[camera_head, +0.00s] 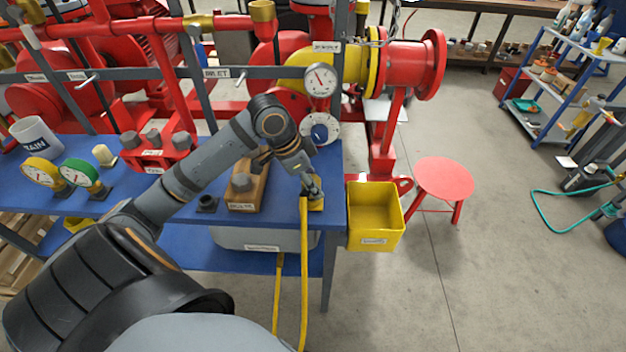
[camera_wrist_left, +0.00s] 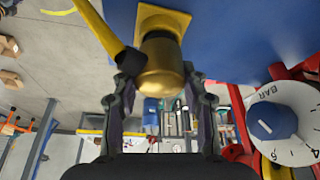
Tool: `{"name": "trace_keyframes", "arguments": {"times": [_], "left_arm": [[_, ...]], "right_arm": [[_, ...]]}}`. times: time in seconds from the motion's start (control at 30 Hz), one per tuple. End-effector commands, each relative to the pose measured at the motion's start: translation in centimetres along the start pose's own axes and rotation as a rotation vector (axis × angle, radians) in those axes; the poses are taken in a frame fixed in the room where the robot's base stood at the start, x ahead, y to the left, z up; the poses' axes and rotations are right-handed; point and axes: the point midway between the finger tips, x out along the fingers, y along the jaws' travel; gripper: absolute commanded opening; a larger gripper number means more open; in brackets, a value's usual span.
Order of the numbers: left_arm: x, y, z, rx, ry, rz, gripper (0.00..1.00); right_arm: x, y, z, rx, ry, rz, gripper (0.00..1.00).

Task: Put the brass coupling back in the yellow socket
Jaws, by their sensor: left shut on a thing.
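The brass coupling (camera_wrist_left: 160,72) sits between the two fingers of my left gripper (camera_wrist_left: 162,92) in the left wrist view, and the fingers are shut on it. A yellow hose (camera_wrist_left: 95,28) runs up to it. The yellow socket (camera_wrist_left: 166,18) shows as a square plate on the blue bench, right behind the coupling. The coupling lines up with the socket, but I cannot tell how deep it sits. In the head view my left gripper (camera_head: 312,187) is over the yellow socket (camera_head: 317,206) at the bench's right front corner and hides most of the coupling. My right gripper is out of view.
A wooden block (camera_head: 246,190) with a grey knob stands left of the gripper. A pressure gauge (camera_head: 319,80) and a white dial (camera_head: 320,130) are behind it. A yellow bin (camera_head: 375,215) hangs at the bench's right end, with a red stool (camera_head: 443,178) beyond.

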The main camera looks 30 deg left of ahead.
Motion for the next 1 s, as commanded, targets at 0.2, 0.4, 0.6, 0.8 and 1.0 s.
{"name": "trace_keyframes", "arguments": {"times": [0.2, 0.4, 0.6, 0.8, 1.0], "left_arm": [[0.4, 0.0, 0.2, 0.000, 0.000, 0.000, 0.06], [0.8, 0.0, 0.3, 0.000, 0.001, 0.000, 0.06], [1.1, 0.0, 0.5, 0.000, 0.001, 0.000, 0.06], [1.5, 0.0, 0.6, 0.000, 0.001, 0.000, 0.06], [1.5, 0.0, 0.6, 0.000, 0.001, 0.000, 0.06]], "right_arm": [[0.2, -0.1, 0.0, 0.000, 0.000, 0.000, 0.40], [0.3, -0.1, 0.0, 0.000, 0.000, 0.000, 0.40], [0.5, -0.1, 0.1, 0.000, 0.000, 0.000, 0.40], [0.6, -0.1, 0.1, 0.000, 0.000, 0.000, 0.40], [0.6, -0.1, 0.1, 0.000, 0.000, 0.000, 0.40]]}}
